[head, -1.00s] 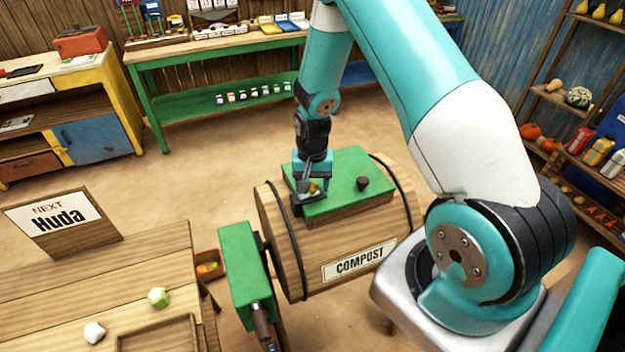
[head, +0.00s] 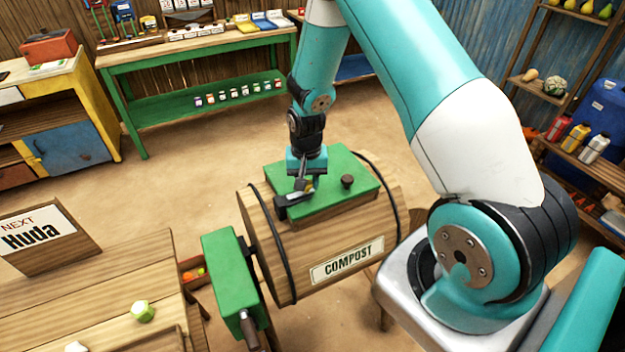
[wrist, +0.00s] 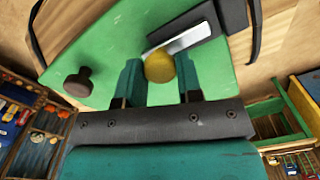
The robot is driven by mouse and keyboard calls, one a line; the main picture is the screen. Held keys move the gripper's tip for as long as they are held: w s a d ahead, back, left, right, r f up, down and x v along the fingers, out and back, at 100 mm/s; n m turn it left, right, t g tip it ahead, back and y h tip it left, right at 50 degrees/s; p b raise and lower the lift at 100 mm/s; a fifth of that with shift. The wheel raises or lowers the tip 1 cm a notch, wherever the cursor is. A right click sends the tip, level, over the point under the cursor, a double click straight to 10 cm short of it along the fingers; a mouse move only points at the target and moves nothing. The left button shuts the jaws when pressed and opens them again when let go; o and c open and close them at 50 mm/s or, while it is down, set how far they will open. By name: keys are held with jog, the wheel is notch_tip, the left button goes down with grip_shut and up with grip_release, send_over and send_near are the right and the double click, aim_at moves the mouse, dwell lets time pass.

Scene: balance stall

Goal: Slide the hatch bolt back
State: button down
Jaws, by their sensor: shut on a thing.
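The green hatch (head: 335,195) sits on top of the wooden compost barrel (head: 345,238). The hatch bolt is a pale metal bar (wrist: 192,38) with a yellow knob (wrist: 159,67), next to a dark bracket (wrist: 236,14) at the hatch edge. The bracket also shows in the head view (head: 290,207). My gripper (head: 306,183) is over the hatch's left side, shut on the yellow knob. In the wrist view its two teal fingers (wrist: 159,82) stand on either side of the knob. In the head view the fingers hide most of the bolt.
A dark round handle (head: 347,181) stands up from the hatch, right of my gripper. A green box with a crank (head: 228,275) is at the barrel's left end. A wooden table (head: 90,285) is at lower left. The floor behind the barrel is clear.

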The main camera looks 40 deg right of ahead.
jog(key=c, duration=0.8)
grip_release()
jog(key=shift+d, duration=0.35)
jog(key=shift+a, duration=0.15)
jog(key=shift+r, duration=0.1)
jog(key=shift+r, duration=0.35)
notch_tip(320, 180, up, 17)
jog(key=b, duration=0.4)
jog(key=shift+f, duration=0.2)
